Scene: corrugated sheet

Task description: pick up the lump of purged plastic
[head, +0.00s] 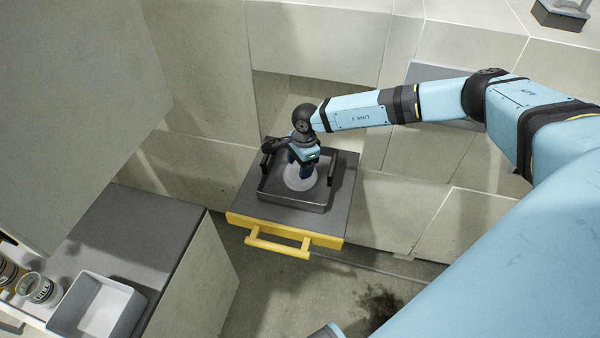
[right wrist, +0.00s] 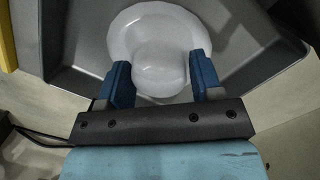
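The lump of purged plastic (head: 300,182) is a whitish, translucent mass with a wide, flat base and a rounded knob. It sits in a dark grey tray. It also shows in the right wrist view (right wrist: 160,65). My right gripper (head: 302,170) reaches down into the tray from above. In the right wrist view, its two blue fingers (right wrist: 162,78) stand on either side of the knob, very close to it. I cannot tell whether they press on it. The gripper partly hides the lump in the head view. My left gripper is not in view.
The tray (head: 290,201) has raised walls and dark side handles. It stands on a grey shelf (head: 338,216) with a yellow front and yellow handle (head: 278,247). Pale panels surround it. At lower left, a counter (head: 150,225) holds a white bin (head: 80,325) and jars.

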